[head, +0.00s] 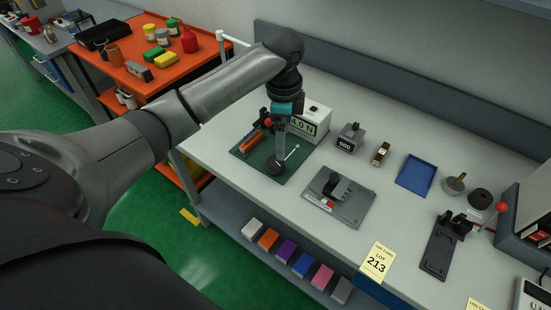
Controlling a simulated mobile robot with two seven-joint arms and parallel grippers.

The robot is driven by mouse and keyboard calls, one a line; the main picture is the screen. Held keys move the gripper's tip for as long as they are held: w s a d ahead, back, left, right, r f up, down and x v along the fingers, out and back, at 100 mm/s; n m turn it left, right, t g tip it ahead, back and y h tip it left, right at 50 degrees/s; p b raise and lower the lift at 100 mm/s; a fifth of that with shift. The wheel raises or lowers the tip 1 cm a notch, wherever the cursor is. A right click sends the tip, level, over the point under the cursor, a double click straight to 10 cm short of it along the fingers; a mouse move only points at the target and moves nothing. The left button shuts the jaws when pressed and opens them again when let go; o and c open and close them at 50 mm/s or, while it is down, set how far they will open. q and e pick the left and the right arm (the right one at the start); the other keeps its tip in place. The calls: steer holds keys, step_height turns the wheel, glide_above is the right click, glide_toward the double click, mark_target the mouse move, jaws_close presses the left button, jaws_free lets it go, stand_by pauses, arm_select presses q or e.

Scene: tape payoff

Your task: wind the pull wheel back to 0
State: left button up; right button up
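My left arm reaches in from the left, and its gripper (281,150) points down over the green mat (246,155). Its fingers are seen edge-on, so I cannot tell whether they are open or shut. Just below the fingertips is a dark round piece (277,168), perhaps the pull wheel, with a thin pale rod (291,153) beside it. I cannot tell whether the gripper touches it, and no 0 mark is legible. Behind stands a white box (316,113) with a green "4.0 N" readout, partly covered by the gripper. My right gripper is not in view.
An orange block (251,141) and a red knob (268,122) are left of the gripper. A grey fixture (352,208), a counter reading 000 (346,144) and a blue tray (416,176) are to the right. A lot card (377,262) is at the front edge.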

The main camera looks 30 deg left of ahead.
mark_target(275, 161)
arm_select(q)
step_height(275, 161, up, 3)
steer(key=w+a, duration=0.1)
steer(key=a, duration=0.2)
steer(key=f+b, duration=0.1)
steer(key=f, duration=0.6)
steer(key=f+b, duration=0.1)
steer(key=f, duration=0.7)
steer(key=shift+w, duration=0.2)
